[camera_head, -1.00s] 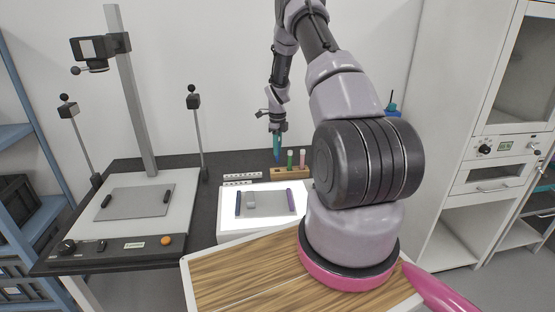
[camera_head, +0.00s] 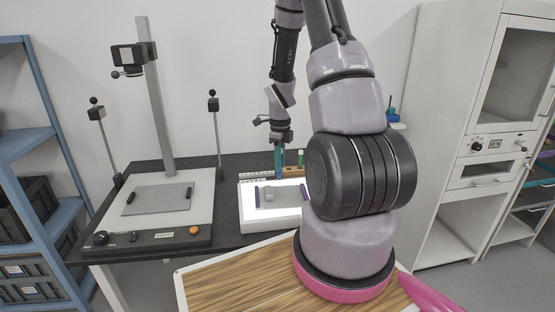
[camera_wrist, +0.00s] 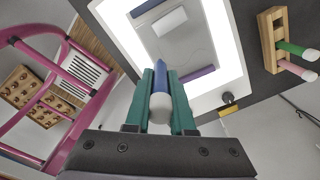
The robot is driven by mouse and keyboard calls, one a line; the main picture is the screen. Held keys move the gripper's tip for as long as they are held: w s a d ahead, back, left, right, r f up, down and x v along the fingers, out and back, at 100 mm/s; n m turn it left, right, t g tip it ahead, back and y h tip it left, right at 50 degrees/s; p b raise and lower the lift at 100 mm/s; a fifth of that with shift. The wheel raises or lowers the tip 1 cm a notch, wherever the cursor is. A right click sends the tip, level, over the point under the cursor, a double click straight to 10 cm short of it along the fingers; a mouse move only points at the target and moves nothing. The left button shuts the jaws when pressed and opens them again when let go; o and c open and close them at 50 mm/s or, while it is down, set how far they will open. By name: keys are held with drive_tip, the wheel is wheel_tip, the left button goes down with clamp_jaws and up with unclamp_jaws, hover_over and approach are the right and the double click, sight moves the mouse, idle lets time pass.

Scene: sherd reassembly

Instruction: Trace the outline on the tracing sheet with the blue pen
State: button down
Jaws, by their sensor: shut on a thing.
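My gripper (camera_wrist: 160,82) has teal fingers shut on the blue pen (camera_wrist: 160,100), whose blue end points at the light panel. In the head view, my gripper (camera_head: 279,160) hangs upright over the back part of the bright light panel (camera_head: 277,226). The tracing sheet (camera_wrist: 196,42) lies on the panel, with a faint curved line showing in the wrist view. A dark blue bar (camera_head: 257,197) lies at its left and a purple bar (camera_wrist: 198,74) at its other side. A light grey block (camera_head: 269,196) sits on the sheet. I cannot tell whether the pen tip touches the sheet.
A wooden rack (camera_wrist: 267,42) behind the panel holds a green pen (camera_wrist: 296,50) and a pink pen (camera_wrist: 294,70). A copy stand (camera_head: 155,222) with a column and lamps stands left. A wood-topped surface (camera_head: 235,278) is in front.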

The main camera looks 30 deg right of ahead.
sight(279, 175)
drive_tip(key=shift+s+a+f, duration=0.15)
drive_tip(key=shift+s, duration=0.1)
drive_tip(key=shift+f, duration=2.3)
